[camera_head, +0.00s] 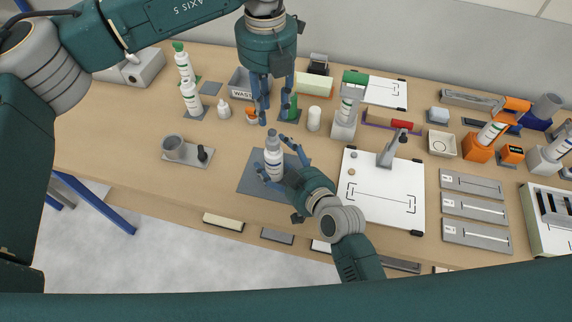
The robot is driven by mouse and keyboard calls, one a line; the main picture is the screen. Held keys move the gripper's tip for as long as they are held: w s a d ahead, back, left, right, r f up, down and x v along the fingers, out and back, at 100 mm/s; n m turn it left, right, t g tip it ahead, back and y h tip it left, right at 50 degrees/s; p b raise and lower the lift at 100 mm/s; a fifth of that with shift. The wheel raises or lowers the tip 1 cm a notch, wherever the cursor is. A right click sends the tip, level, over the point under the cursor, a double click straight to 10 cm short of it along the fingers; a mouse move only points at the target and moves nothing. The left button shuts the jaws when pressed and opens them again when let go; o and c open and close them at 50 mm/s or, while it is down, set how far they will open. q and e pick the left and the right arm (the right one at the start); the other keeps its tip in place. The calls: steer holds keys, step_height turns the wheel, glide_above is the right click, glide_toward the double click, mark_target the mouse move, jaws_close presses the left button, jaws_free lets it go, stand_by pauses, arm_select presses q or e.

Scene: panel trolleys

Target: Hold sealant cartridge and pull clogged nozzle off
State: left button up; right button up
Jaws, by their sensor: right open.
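A white cartridge (275,168) with a label stands upright on a dark grey mat (252,182). A greyish nozzle (272,138) sits on its top. My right gripper (271,154) is open, with its blue fingers on either side of the cartridge; I cannot tell whether they touch it. My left gripper (273,119) is open and empty, pointing down above and slightly behind the nozzle, apart from it.
A grey waste bin (240,83) stands at the back, partly behind my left gripper. Several bottles stand along the back. A tray with a grey cup (173,147) is at left. A white board (383,205) with a grey stand lies at right. The front-left table is clear.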

steer(key=shift+w+a+f, duration=0.1)
steer(key=shift+w+a, duration=0.05)
steer(key=shift+w, duration=0.1)
steer(key=c, duration=1.4)
steer(key=o, duration=0.5)
steer(key=c, duration=0.5)
